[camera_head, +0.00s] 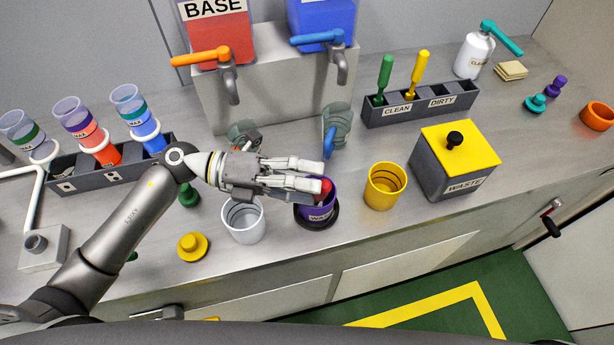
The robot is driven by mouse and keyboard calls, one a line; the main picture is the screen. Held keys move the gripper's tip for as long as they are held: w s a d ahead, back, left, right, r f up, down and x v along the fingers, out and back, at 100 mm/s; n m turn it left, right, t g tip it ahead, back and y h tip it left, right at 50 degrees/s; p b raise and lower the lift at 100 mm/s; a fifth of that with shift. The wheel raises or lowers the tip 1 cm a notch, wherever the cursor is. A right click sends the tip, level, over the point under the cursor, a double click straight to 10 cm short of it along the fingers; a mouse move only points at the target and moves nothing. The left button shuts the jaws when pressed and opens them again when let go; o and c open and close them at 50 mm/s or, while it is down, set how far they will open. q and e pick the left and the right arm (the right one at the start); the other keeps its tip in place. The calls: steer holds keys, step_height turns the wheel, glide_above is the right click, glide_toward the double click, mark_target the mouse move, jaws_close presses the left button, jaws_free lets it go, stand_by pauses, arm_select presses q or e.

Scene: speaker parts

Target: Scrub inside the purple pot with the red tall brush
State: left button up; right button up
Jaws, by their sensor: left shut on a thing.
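The purple pot (327,213) stands near the front of the steel counter on a dark round base, left of a yellow pot. My left gripper (321,177) reaches in from the left over the pot's mouth, its fingers shut on the red brush (326,187). Only a small red part of the brush shows, between the fingers and the pot's rim. The rest is hidden by the fingers and the pot wall, so I cannot tell how deep it sits. My right gripper is not in view.
A white pot (243,228) and a yellow pot (385,190) flank the purple pot. Behind stand a clear beaker (338,118) and dispenser taps (230,85). The clean/dirty brush rack (420,106) and waste box (440,172) are to the right. A yellow knobbed lid (192,247) lies front left.

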arm_select(q)
steer(key=shift+w+d, duration=0.1)
steer(key=shift+w, duration=0.2)
stand_by(0.4)
stand_by(0.8)
